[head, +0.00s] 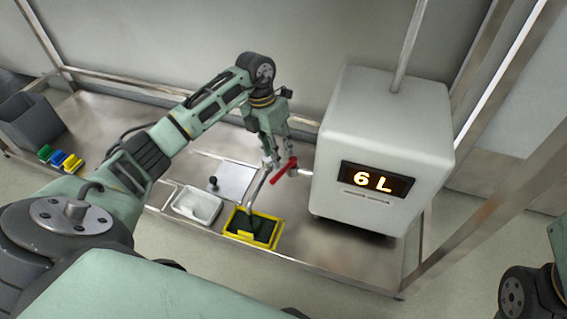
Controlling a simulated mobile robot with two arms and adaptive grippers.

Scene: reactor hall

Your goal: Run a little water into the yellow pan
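The yellow pan (235,224) sits on the steel bench below the end of a metal spout (257,190). The inside of the pan looks dark; I cannot tell whether it holds water. A red lever (283,171) is at the tap, slanting up to the right. My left gripper (279,158) is right at the lever, pointing down, with its two fingers apart. I cannot tell whether they touch the lever. No stream of water is visible from the spout. My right gripper is out of view.
A large white tank (384,135) with a display reading "6 L" (375,180) stands right of the tap. A white tray (197,207) lies left of the pan. A grey bin (32,122) and small coloured blocks (59,158) are at the far left.

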